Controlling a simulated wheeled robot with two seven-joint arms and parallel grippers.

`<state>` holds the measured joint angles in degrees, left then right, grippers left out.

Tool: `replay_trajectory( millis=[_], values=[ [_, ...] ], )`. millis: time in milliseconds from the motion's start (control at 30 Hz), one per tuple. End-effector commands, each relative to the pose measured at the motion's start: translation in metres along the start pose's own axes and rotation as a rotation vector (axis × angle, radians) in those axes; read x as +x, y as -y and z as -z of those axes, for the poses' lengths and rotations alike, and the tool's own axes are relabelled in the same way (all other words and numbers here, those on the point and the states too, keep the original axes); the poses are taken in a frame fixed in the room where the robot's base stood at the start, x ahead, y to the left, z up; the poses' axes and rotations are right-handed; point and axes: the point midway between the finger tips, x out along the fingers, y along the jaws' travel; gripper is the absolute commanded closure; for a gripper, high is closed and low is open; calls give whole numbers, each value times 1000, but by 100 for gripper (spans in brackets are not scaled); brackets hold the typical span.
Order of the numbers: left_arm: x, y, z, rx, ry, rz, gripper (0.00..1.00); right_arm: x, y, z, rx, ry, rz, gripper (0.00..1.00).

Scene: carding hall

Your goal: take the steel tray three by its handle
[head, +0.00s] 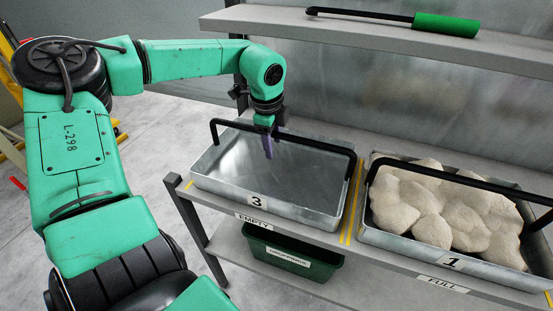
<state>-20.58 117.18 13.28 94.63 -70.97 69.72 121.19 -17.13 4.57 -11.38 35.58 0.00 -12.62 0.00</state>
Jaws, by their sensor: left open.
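The steel tray three (211,176) is a shallow, empty metal tray marked 3, on the shelf above an EMPTY label. Its black bar handle (320,145) spans the tray from the left rim to the right rim. My left gripper (267,152) points down over the tray at the handle's middle. Its fingers look close to the bar; I cannot tell whether they touch it. The gripper is open, and part of the handle is hidden behind it. My right gripper is not in view.
A second tray (395,240), marked 1 and FULL, holds pale lumps (440,205) to the right, with its own black handle. A green-gripped roller (446,25) lies on the upper shelf (300,22). A green bin (290,262) stands below.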

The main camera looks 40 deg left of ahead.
Motion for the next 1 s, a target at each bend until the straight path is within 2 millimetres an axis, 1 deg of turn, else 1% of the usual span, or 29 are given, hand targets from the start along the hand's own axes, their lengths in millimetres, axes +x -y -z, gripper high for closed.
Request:
replay_trajectory(
  millis=[167, 267, 300, 333, 1000],
  values=[
    [1, 0, 0, 0, 0, 2, 43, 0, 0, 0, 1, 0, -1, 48],
    [1, 0, 0, 0, -1, 2, 77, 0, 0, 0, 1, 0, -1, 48],
    [1, 0, 0, 0, -1, 2, 93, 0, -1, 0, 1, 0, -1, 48],
    [1, 0, 0, 0, -1, 2, 100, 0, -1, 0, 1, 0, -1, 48],
    [0, 1, 0, 0, -1, 2, 100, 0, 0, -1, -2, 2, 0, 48]
  ],
)
